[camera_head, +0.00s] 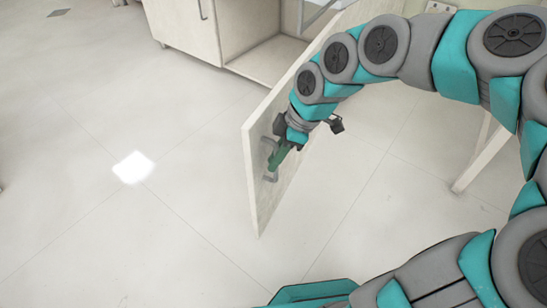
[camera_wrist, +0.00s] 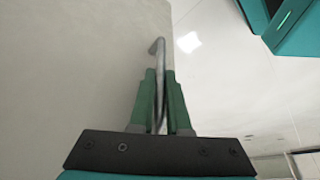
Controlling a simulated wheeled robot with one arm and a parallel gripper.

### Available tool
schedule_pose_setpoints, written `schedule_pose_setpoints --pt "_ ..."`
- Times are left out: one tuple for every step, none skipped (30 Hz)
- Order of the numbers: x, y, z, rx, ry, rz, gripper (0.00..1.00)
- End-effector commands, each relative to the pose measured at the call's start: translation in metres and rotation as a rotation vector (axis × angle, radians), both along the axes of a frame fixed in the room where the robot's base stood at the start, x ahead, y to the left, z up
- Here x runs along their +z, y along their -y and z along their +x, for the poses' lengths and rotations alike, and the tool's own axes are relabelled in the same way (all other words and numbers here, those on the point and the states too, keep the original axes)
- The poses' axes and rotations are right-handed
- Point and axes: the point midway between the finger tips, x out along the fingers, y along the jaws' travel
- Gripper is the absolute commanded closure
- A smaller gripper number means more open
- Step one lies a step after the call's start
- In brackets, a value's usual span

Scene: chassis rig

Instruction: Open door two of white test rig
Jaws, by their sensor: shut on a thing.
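A pale door panel (camera_head: 262,190) of the white test rig (camera_head: 235,30) stands swung out from the cabinet over the floor. The rig's open compartment (camera_head: 268,60) shows behind it. A grey metal bar handle (camera_head: 268,142) is fixed on the door. My gripper (camera_head: 272,170) is at the handle, its green fingers on either side of it. In the wrist view, the green fingers (camera_wrist: 160,100) are closed around the handle (camera_wrist: 158,50), with the door face (camera_wrist: 75,70) to the left. Part of the handle is hidden by the fingers.
A closed cabinet door (camera_head: 190,22) with its own handle (camera_head: 203,8) is left of the open compartment. A pale table leg (camera_head: 480,158) stands at the right. The tiled floor (camera_head: 100,220) left of the door is clear.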

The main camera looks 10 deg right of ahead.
Motion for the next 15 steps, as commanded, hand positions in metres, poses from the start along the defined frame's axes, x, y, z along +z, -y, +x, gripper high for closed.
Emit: schedule_pose_setpoints --pt "0.0006 -0.0003 -0.0002 -0.001 0.0 0.001 1.0" --pt "0.0005 -0.0002 -0.0002 -0.001 0.0 0.001 1.0" --pt "0.0006 -0.0003 -0.0001 -0.001 0.0 0.001 1.0" --pt "0.0005 -0.0002 -0.0001 -0.001 0.0 0.001 1.0" --pt "0.0005 -0.0002 -0.0001 -0.001 0.0 0.001 1.0" --pt "0.0005 -0.0002 0.0001 -0.001 0.0 0.001 1.0" --pt "0.0005 -0.0002 0.0001 -0.001 0.0 0.001 0.83" --pt "0.0005 -0.0002 0.0001 -0.001 0.001 0.001 0.8" --pt "0.0005 -0.0001 0.0002 -0.001 0.001 0.001 0.75" --pt "0.0005 -0.0001 0.0002 -0.001 0.001 0.001 0.72" --pt "0.0004 0.0 0.0002 -0.001 0.001 0.0 0.68" --pt "0.0004 0.0 0.0003 -0.001 0.001 0.0 0.64" --pt "0.0004 0.0 0.0003 -0.001 0.001 0.0 0.6" --pt "0.0003 -0.0001 0.0003 -0.001 0.001 0.0 0.57" --pt "0.0002 0.0 0.0003 -0.001 0.001 0.0 0.55"
